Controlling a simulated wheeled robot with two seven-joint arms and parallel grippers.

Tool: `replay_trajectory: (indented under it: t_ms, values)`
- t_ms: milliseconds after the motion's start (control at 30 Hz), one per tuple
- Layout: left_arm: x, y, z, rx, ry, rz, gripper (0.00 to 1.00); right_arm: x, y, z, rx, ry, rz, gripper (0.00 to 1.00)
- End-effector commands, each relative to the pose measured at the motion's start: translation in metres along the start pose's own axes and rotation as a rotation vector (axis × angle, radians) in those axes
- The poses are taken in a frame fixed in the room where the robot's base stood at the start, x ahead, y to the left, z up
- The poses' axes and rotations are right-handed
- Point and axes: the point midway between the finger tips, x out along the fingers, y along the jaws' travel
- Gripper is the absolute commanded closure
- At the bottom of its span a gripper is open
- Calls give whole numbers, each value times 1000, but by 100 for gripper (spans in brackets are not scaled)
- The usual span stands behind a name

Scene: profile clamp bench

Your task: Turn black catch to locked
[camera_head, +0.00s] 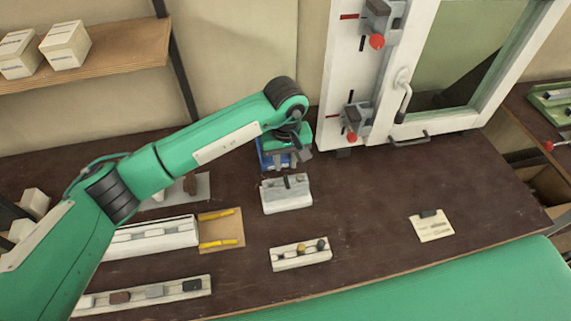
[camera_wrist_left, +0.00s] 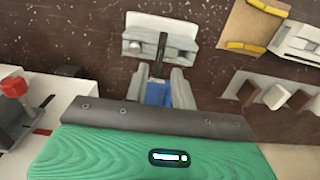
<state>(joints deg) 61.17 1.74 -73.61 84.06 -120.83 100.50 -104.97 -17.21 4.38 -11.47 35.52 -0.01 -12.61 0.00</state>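A small white block fixture (camera_head: 288,198) with a grey part on top stands on the dark bench in the head view. It also shows at the top of the left wrist view (camera_wrist_left: 180,31). A thin black catch (camera_wrist_left: 161,48) sticks out from it towards my gripper; it is small in the head view (camera_head: 287,182). My left gripper (camera_head: 284,162) is just behind the fixture, fingers apart. In the left wrist view the catch's near end lies between the fingertips (camera_wrist_left: 158,74) in the picture; contact cannot be told. My right gripper is not in view.
A white window frame (camera_head: 345,75) with red-knobbed clamps stands close behind, right of my left gripper. A white block with small knobs (camera_head: 300,256) lies in front. White rails (camera_head: 155,238) and a tan card with yellow strips (camera_head: 222,230) lie left. The bench right of centre is mostly clear.

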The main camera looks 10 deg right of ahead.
Motion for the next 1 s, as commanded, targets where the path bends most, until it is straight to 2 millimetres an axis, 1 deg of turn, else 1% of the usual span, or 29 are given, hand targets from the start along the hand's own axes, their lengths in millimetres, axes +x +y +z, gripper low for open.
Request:
replay_trajectory:
  t_ms: [33, 200, 300, 433, 633, 667, 700, 767, 800, 1000]
  values:
    - [6, 0, 2, -2, -5, -1, 75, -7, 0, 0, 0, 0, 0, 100]
    - [28, 0, 1, -1, -4, 0, 75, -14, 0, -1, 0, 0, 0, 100]
    - [36, 0, 1, -1, -1, 1, 75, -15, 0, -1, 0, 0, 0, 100]
    - [40, 0, 1, 1, 0, 1, 75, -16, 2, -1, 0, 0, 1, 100]
    - [41, 0, 0, 1, 0, 1, 75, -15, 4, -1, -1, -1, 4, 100]
    - [41, 0, 0, 1, 0, 1, 76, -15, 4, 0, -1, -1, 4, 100]
    - [41, 0, 0, 0, 0, 0, 84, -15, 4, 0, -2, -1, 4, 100]
    - [41, 0, 0, 0, 0, 0, 96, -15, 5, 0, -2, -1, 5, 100]
    - [41, 0, 0, 0, 0, 1, 100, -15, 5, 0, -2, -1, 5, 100]
    - [41, 0, 0, -1, 0, 1, 100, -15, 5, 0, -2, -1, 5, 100]
